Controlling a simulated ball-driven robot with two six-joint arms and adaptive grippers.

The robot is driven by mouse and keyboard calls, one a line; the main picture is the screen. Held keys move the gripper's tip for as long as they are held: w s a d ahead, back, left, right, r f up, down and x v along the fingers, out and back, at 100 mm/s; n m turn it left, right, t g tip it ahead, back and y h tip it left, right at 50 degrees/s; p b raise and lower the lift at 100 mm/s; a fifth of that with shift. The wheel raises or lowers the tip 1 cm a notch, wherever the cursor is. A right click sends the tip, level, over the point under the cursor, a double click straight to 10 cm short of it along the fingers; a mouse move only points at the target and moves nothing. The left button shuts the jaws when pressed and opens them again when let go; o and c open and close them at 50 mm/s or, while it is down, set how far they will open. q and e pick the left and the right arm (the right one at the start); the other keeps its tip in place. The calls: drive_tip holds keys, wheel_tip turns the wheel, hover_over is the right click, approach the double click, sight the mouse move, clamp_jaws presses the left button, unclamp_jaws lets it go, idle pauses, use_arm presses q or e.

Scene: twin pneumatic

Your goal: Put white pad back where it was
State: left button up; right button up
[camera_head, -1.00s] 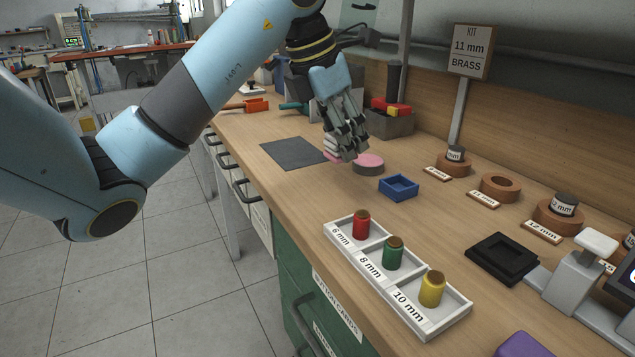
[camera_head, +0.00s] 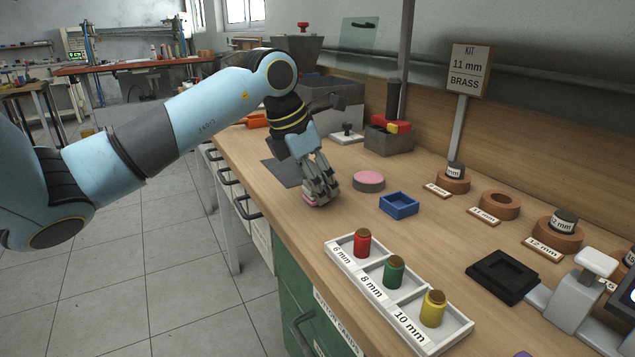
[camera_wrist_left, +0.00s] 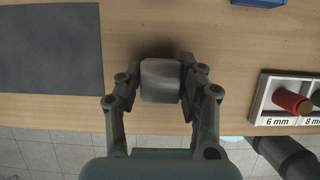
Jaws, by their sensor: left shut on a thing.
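My left gripper (camera_head: 318,190) is shut on a small pale block with rounded corners, which looks like the white pad (camera_wrist_left: 160,82). In the left wrist view its grey-white top sits between the two fingers. In the head view the fingers mostly hide it, and only a pinkish lower edge (camera_head: 313,204) shows beneath them. It is at or just above the bench near the front edge; I cannot tell if it touches. A round pad with a pink top (camera_head: 369,179) stands apart to the right.
A dark grey mat (camera_wrist_left: 48,48) lies left of the gripper. A blue tray (camera_head: 399,206) and a white three-compartment rack (camera_head: 461,335) with red, green and yellow bobbins stand to the right. The bench (camera_head: 350,220) is bare between them and the gripper.

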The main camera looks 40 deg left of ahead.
use_arm(q)
drive_tip(key=o, duration=0.8)
drive_tip(key=shift+f, duration=0.2)
drive_tip(key=shift+c, duration=0.2)
drive_tip(key=o, duration=0.4)
drive_tip(key=shift+r, duration=0.1)
drive_tip(key=shift+o, duration=0.2)
drive_tip(key=shift+r, duration=0.2)
drive_tip(key=p+v, duration=0.1)
drive_tip(key=v, duration=1.1)
drive_tip(key=shift+f, duration=0.1)
